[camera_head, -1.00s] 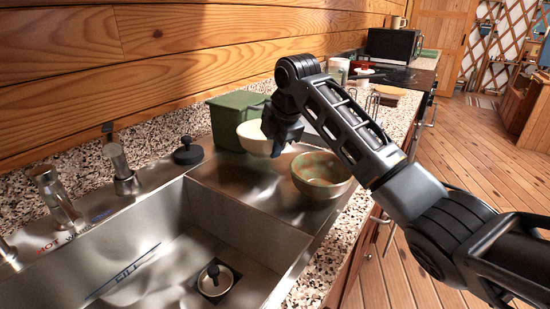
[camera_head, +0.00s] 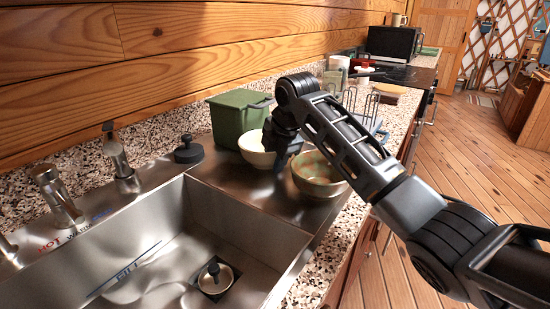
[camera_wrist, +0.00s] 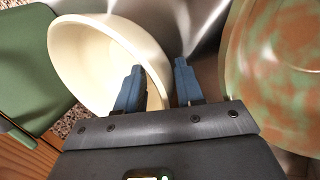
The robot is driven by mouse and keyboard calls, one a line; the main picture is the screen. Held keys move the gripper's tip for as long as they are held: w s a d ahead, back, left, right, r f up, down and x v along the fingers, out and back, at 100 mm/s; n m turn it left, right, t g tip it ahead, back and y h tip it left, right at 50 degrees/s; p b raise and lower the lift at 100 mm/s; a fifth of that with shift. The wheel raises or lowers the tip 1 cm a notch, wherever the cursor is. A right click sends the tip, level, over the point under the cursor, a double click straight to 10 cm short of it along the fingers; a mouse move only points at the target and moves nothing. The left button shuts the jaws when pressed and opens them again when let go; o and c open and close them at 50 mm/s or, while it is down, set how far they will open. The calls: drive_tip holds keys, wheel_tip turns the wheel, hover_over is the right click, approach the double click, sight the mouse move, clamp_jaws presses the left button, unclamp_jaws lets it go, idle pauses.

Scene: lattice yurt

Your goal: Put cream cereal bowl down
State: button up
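The cream cereal bowl (camera_head: 254,153) sits on the metal drainboard (camera_head: 245,186), between the green bin and the patterned bowl. It fills the upper left of the wrist view (camera_wrist: 85,58). My gripper (camera_head: 281,164) is at the bowl's right side. In the wrist view my gripper (camera_wrist: 159,66) is open, with one finger over the bowl's inside and the other outside its wall. The rim runs between them, with gaps showing. The bowl's underside is hidden.
A green-and-brown patterned bowl (camera_head: 319,181) stands close to the right of my gripper. A green lidded bin (camera_head: 236,119) is behind the cream bowl. The sink (camera_head: 190,240) opens in front. A wire rack (camera_head: 365,104) stands farther back.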

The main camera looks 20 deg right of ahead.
drive_tip(key=shift+r, duration=0.15)
drive_tip(key=a+v, duration=0.1)
drive_tip(key=v, duration=1.1)
drive_tip(key=shift+d, duration=0.45)
drive_tip(key=shift+s+d, duration=0.1)
drive_tip(key=shift+s, duration=0.05)
